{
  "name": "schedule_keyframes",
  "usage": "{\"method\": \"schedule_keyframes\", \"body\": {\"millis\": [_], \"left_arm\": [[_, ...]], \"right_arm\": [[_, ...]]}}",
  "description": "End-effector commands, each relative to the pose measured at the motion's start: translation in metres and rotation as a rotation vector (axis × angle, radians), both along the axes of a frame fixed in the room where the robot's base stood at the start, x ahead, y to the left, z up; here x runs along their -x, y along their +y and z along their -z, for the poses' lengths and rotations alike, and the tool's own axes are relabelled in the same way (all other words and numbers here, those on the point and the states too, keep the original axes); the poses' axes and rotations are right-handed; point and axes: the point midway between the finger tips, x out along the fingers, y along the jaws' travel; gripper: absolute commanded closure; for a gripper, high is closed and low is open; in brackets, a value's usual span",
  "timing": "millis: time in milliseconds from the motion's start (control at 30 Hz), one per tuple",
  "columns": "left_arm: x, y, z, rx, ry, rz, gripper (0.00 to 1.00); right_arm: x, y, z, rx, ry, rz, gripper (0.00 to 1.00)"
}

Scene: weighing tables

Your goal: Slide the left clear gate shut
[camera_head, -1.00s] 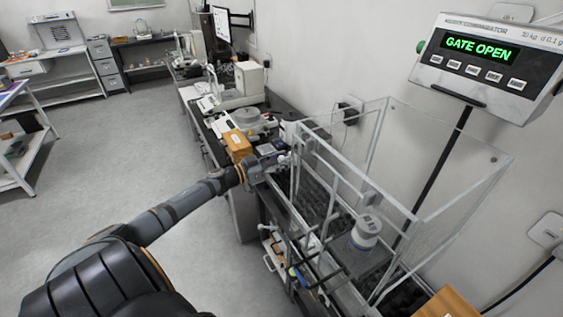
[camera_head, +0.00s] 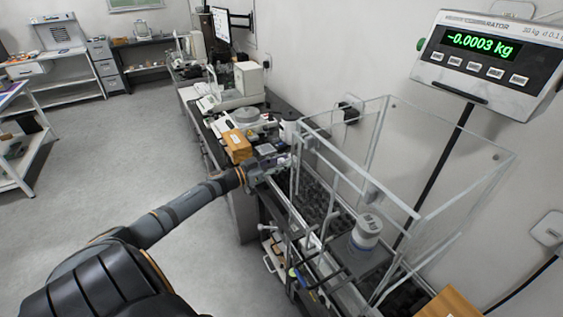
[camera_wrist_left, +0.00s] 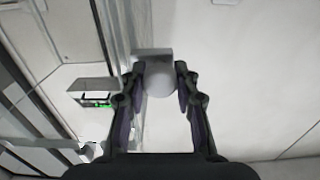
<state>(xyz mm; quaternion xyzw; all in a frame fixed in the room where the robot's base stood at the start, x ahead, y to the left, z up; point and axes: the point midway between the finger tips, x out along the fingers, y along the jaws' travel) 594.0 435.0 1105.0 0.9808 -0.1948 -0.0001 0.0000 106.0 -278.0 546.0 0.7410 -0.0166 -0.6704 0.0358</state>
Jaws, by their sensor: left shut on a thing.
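The clear draft enclosure (camera_head: 447,207) stands on the comparator at the right of the head view. Its left clear gate (camera_wrist_left: 117,36) shows nearly edge-on in the left wrist view. My left gripper (camera_head: 278,166) is at the enclosure's far left side; its fingers (camera_wrist_left: 160,88) are shut on the gate's round pale knob (camera_wrist_left: 160,79). The display (camera_head: 481,44) reads -0.0003 kg in green. My right gripper is not in view.
A white-and-blue cylindrical object (camera_head: 367,231) stands on a dark plate inside the enclosure. An orange-brown box (camera_head: 237,146) and instruments sit on the bench beyond my left gripper. Another orange-brown box (camera_head: 447,303) is at the lower right. The floor at left is open.

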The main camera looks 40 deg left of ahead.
Motion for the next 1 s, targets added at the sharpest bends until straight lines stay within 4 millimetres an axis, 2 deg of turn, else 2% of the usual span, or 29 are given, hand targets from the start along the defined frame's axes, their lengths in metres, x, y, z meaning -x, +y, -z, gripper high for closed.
{"method": "schedule_keyframes", "body": {"millis": [33, 167, 300, 600, 800, 1000], "left_arm": [[0.000, 0.000, 0.019, 0.001, 0.002, 0.000, 1.00], [0.000, 0.000, 0.056, 0.001, 0.000, 0.000, 1.00], [0.000, 0.000, 0.101, 0.003, 0.001, 0.000, 1.00], [0.000, 0.000, 0.185, 0.001, 0.000, 0.000, 1.00], [0.000, 0.000, 0.219, 0.001, 0.002, 0.000, 1.00], [0.000, 0.000, 0.234, 0.001, 0.001, 0.000, 1.00]], "right_arm": [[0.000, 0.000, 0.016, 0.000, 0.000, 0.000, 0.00], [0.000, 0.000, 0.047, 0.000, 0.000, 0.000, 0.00], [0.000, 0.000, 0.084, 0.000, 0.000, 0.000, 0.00], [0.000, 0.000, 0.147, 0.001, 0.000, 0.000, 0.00], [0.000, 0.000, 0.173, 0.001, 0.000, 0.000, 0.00], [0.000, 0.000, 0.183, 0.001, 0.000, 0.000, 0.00]]}}
